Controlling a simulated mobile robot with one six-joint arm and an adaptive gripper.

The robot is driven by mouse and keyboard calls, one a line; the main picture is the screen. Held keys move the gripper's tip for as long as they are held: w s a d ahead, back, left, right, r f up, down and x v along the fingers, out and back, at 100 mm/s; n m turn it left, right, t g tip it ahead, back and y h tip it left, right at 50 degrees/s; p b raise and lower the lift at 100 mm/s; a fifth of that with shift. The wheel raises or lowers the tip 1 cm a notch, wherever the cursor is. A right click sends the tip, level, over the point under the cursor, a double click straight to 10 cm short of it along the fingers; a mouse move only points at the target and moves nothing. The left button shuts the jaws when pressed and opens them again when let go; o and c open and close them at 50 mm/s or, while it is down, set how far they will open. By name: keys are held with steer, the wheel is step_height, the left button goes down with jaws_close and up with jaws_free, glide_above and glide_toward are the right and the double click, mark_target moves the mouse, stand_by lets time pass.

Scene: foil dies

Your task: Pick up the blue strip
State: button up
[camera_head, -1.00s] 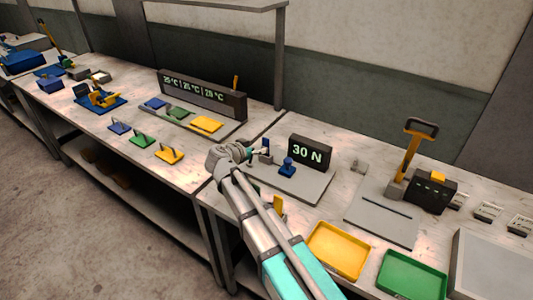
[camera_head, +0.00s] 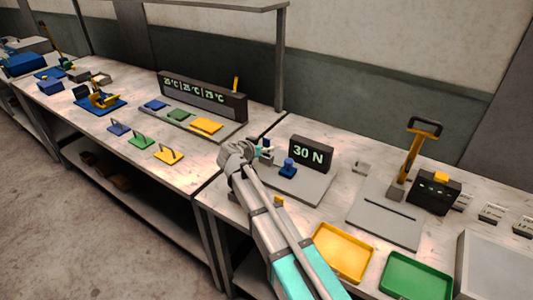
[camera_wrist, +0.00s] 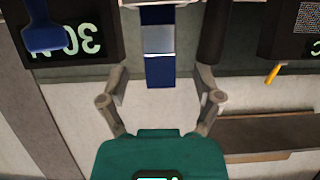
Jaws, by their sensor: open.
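The blue strip (camera_wrist: 160,70) is upright in the wrist view, with a shiny silver band across its middle. It lies between the two open fingers of my gripper (camera_wrist: 163,60), with a visible gap on both sides. In the head view the strip (camera_head: 266,143) is a small blue piece at the left of the grey base plate, just beyond my gripper (camera_head: 258,151). My wrist and arm hide part of that area. The gripper holds nothing.
A dark "30 N" display (camera_head: 311,155) and a blue knob (camera_head: 288,167) stand close to the right of my gripper. A yellow tray (camera_head: 343,252) and a green tray (camera_head: 415,277) lie nearer. Coloured plates with handles (camera_head: 141,141) lie on the left bench.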

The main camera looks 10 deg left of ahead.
steer(key=shift+b+x, duration=0.35)
steer(key=shift+x, duration=1)
steer(key=c, duration=1.1)
steer(key=shift+c, duration=0.2)
steer(key=shift+r, duration=0.1)
